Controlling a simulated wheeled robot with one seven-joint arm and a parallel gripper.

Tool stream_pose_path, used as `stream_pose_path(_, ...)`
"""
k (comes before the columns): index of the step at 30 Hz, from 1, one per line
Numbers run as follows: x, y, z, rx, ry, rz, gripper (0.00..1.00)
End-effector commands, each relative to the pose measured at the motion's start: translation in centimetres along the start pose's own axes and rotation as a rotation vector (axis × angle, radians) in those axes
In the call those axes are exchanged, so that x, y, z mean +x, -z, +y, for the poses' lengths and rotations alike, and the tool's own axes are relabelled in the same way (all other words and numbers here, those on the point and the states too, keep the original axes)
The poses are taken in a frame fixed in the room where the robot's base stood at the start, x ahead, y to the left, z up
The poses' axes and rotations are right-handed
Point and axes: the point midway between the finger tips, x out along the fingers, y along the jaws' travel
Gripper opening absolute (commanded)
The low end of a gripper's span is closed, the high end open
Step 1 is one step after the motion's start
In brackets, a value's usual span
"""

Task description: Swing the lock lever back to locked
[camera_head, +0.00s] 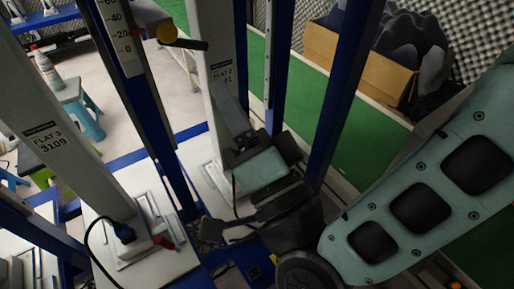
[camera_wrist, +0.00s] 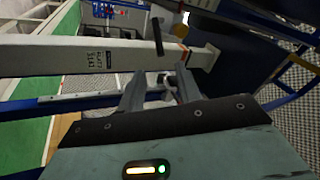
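The lock lever (camera_head: 190,44) is a dark bar sticking out to the right from a round yellow hub (camera_head: 168,33) near a blue upright with a number scale. In the wrist view, the lever (camera_wrist: 157,37) shows as a short dark bar beside the orange-yellow hub (camera_wrist: 181,31), ahead of the fingers. My gripper (camera_head: 229,115) is below and right of the lever in the head view, apart from it. In the wrist view, the fingers of my gripper (camera_wrist: 160,76) are spread, with no lever between them. The fingertips are partly hidden in the head view.
A white post (camera_head: 212,65) with a label stands close behind my gripper. Blue uprights (camera_head: 340,90) stand to its right, and another white post (camera_head: 60,130) is at left.

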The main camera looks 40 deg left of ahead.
Motion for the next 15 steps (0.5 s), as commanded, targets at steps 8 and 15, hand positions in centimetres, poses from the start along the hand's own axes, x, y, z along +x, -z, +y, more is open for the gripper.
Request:
stream_pose_path(8,-5.1,-0.1,0.1,0.001,-0.002,-0.002,0.34)
stream_pose_path(15,-6.5,0.0,0.0,-0.001,-0.001,0.0,0.34)
